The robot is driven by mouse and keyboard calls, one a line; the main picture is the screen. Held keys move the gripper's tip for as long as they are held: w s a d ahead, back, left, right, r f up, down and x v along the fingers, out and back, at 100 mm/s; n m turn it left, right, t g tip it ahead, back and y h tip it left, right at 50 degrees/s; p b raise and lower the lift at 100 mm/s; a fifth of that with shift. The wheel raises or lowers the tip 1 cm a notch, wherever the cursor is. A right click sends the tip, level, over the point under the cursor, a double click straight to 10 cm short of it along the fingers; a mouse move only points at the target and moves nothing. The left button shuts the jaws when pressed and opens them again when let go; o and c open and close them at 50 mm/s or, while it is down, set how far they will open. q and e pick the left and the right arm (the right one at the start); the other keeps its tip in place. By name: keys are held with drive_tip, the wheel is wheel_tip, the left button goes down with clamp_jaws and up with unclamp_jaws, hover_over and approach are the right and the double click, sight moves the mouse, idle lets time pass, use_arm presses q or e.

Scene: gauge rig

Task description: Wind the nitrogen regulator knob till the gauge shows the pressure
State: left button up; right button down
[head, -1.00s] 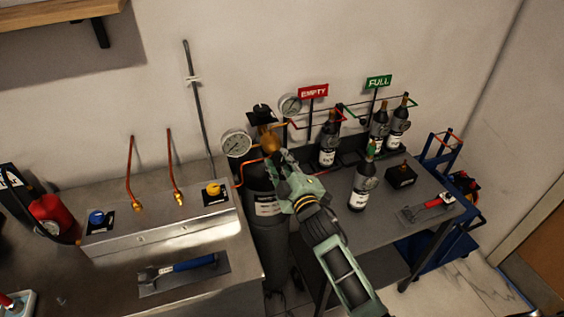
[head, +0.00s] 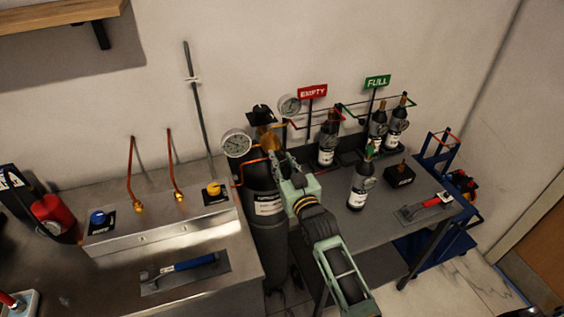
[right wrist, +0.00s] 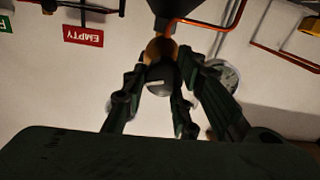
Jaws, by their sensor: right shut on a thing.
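My right gripper (head: 275,155) is shut on the knob from the front right. A gauge (right wrist: 222,76) also shows in the wrist view, partly behind a finger. Their readings are too small to tell. My left gripper is out of view.
Orange tubing (head: 237,180) runs beside the cylinder.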

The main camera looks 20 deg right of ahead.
drive_tip(key=m, duration=0.5)
drive_tip(key=shift+w+d+r+m, duration=0.1)
drive_tip(key=shift+d+r+m, duration=0.1)
drive_tip(key=shift+m, duration=0.1)
drive_tip(key=shift+f+m, duration=0.15)
drive_tip(key=shift+m, duration=0.85)
drive_tip(key=shift+f+m, duration=0.15)
drive_tip(key=shift+m, duration=0.85)
drive_tip(key=shift+f, duration=0.1)
drive_tip(key=c, duration=1.5)
unclamp_jaws()
drive_tip(key=shift+f, duration=0.1)
drive_tip(key=shift+c, duration=0.2)
drive_tip(key=shift+s+a, duration=0.1)
drive_tip(key=shift+s, duration=0.3)
drive_tip(key=s, duration=1.1)
drive_tip(key=shift+s+d, duration=0.2)
drive_tip(key=shift+d, duration=0.1)
